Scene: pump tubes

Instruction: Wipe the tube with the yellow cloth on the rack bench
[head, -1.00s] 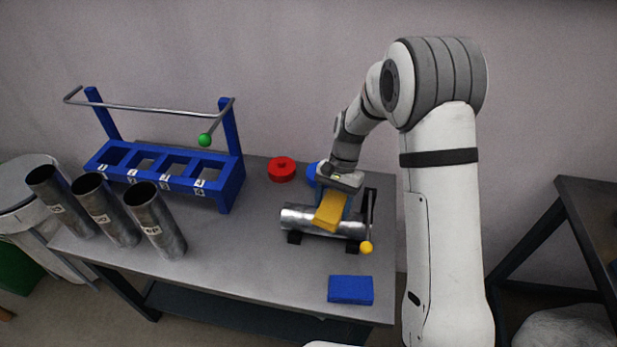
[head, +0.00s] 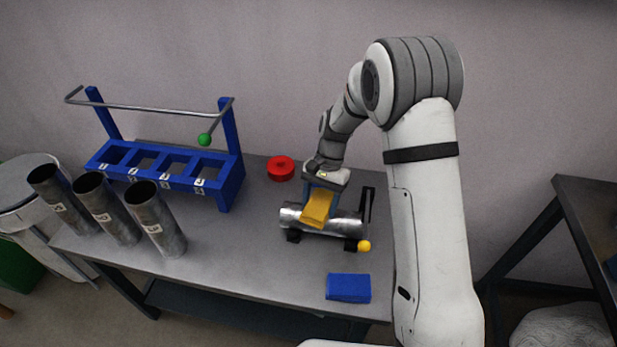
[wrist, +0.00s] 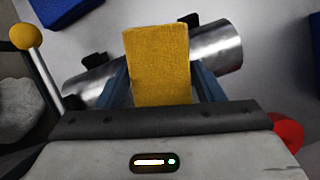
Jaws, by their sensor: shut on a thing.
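My gripper (head: 322,192) is shut on the yellow cloth (head: 317,209); the cloth also shows between the fingers in the wrist view (wrist: 158,68). The metal tube (head: 346,222) lies on its side in a low dark cradle on the bench. In the head view the cloth overlaps the left-middle part of the tube. In the wrist view it crosses in front of the tube (wrist: 218,52), hiding its middle. I cannot tell whether cloth and tube touch.
A lever with a yellow ball (head: 364,246) stands at the tube's right end. A blue block (head: 348,288) lies in front. A red ring-like cap (head: 281,168) sits behind left. A blue rack (head: 232,185) with a bar and several standing tubes (head: 155,222) occupy the left side.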

